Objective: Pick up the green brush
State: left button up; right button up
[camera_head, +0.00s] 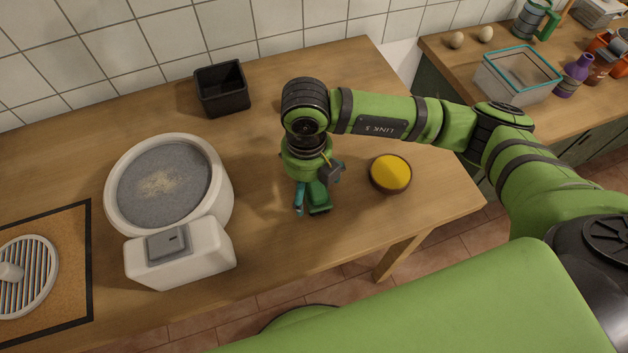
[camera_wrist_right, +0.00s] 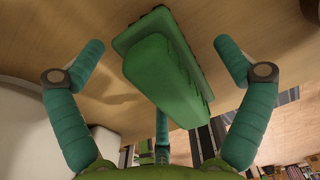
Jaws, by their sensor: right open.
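The green brush (camera_wrist_right: 170,70) lies on the wooden table. In the right wrist view it sits between the spread teal fingers of my right gripper (camera_wrist_right: 158,48), with a visible gap on both sides. In the head view the green brush (camera_head: 319,203) shows partly below my right gripper (camera_head: 312,190), which points down over it and hides the rest. My right gripper is open and holds nothing. My left gripper is not in view.
A bowl of yellow contents (camera_head: 390,173) stands close to the right of the gripper. A black square container (camera_head: 222,90) is at the back. A white round appliance (camera_head: 222,190) stands to the left. The wooden table (camera_head: 285,255) is clear in front of the brush.

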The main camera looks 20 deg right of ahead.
jog(key=shift+f, duration=0.25)
jog(key=c, duration=1.1)
jog(key=shift+c, duration=0.7)
